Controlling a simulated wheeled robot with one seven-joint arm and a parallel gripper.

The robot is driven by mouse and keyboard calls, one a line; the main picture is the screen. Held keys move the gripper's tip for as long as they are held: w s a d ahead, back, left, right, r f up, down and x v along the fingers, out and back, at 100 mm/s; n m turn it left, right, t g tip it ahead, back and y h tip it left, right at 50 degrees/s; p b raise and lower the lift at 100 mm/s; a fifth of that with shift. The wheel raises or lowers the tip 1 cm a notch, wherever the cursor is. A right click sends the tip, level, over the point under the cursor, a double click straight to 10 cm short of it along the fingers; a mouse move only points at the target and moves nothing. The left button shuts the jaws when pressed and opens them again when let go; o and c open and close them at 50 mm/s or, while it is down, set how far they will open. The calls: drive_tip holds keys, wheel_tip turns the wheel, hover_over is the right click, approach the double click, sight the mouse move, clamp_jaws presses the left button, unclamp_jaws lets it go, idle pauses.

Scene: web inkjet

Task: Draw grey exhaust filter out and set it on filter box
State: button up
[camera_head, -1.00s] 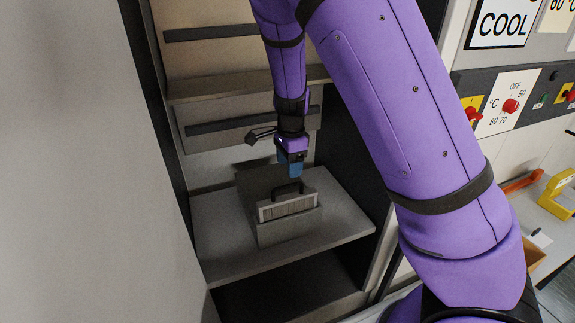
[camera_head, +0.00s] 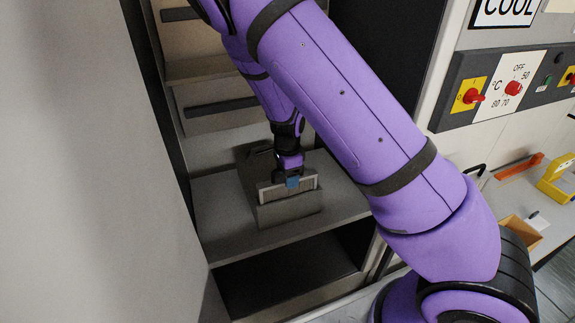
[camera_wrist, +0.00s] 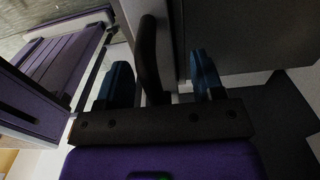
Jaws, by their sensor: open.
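The grey exhaust filter (camera_head: 306,186) shows its pleated face at the front of the grey filter box (camera_head: 290,211), which stands on a cabinet shelf. My gripper (camera_head: 292,183) is in front of the filter's face and hides part of it. In the wrist view my gripper (camera_wrist: 162,82) is open, with its blue fingertips apart. The black handle (camera_wrist: 150,55) runs between the two fingertips, and I see a gap on each side of it. How deep the fingers reach past the handle is hard to tell.
The shelf (camera_head: 222,228) has bare room left of the box. An open space lies beneath it. Drawers (camera_head: 215,110) rise behind, and a tall pale panel (camera_head: 80,160) stands close on the left. A control panel (camera_head: 500,88), a yellow item and an orange bar are at the right.

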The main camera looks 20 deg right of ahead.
drive_tip(key=shift+f, duration=0.35)
drive_tip(key=c, duration=1.1)
drive_tip(key=shift+r, duration=6)
